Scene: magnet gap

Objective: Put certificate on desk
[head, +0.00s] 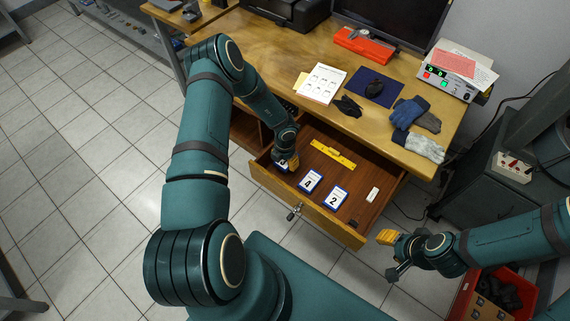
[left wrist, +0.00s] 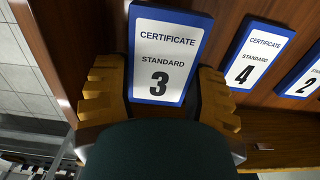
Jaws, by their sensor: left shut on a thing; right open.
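My left gripper (head: 289,165) reaches into the open desk drawer (head: 325,222) at its left end. It is shut on a blue-edged certificate marked STANDARD 3 (left wrist: 163,55), which sits between its yellow fingers in the left wrist view. The certificate is mostly hidden by the gripper in the head view. Certificate 4 (head: 311,181) and certificate 2 (head: 335,197) lie to its right in the drawer. The wooden desk (head: 275,45) stands above the drawer. My right gripper (head: 388,238) is open and empty, in front of the drawer's right corner.
The drawer also holds a yellow ruler (head: 332,153) and a small white block (head: 373,194). On the desk are a white sheet (head: 321,83), a blue mat (head: 387,92), gloves (head: 410,112), a red case (head: 364,45) and a grey instrument (head: 446,80).

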